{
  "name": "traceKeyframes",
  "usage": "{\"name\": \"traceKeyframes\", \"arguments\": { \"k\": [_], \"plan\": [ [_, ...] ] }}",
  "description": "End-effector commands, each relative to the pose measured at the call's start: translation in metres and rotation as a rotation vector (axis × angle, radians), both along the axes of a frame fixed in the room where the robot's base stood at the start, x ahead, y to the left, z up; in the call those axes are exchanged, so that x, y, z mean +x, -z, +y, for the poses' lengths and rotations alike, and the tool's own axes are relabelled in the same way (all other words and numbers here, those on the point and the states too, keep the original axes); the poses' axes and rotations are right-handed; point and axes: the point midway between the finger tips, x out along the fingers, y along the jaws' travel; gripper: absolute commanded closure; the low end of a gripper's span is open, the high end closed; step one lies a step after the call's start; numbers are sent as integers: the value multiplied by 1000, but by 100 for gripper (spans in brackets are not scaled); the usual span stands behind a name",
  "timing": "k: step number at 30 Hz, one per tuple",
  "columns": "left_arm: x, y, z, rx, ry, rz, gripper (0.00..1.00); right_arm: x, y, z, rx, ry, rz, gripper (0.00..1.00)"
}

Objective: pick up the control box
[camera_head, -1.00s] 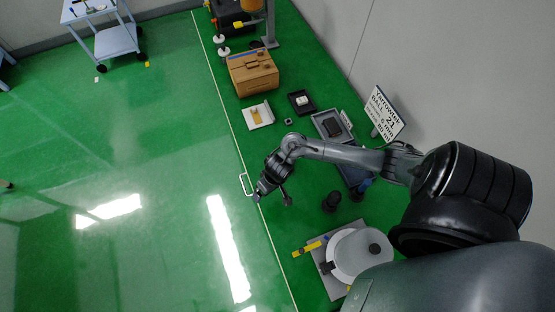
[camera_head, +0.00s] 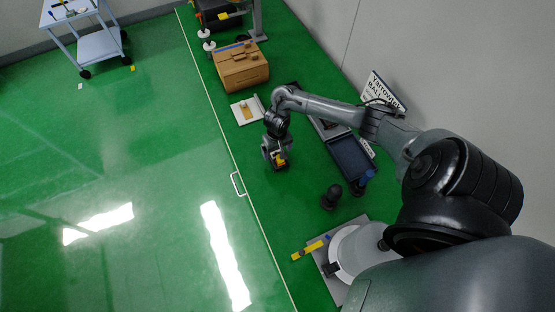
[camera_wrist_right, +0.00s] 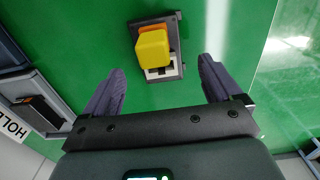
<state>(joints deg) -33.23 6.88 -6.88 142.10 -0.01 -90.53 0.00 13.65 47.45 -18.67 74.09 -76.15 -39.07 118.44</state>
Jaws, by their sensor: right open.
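A small dark box with a yellow block, an orange part and a white panel on top (camera_wrist_right: 163,69), which looks like the control box, lies on the green floor in the right wrist view. It sits ahead of and between my right gripper's fingers (camera_wrist_right: 160,64), which are spread apart with nothing between them. In the head view, my right gripper (camera_head: 275,158) points down over this box, whose yellow part (camera_head: 281,159) shows beside the fingers. The rest of the box is mostly hidden by the gripper there. My left gripper is in neither view.
A cardboard box (camera_head: 241,67) and a white flat piece (camera_head: 239,114) lie beyond the gripper. A dark grey tray (camera_head: 352,158) and a dark knob-like object (camera_head: 331,197) lie to its right. A round white plate (camera_head: 346,252) is nearer. Open floor lies left.

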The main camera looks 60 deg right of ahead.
Motion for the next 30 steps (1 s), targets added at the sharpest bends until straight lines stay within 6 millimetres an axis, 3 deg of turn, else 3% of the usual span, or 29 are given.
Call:
{"name": "traceKeyframes", "arguments": {
  "k": [12,22,30],
  "plan": [
    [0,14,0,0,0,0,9,-4,47,3,0,0,1,8],
    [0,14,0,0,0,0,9,-4,51,2,-1,-1,0,8],
    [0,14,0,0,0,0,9,-4,51,2,-1,-1,0,48]
  ]
}}
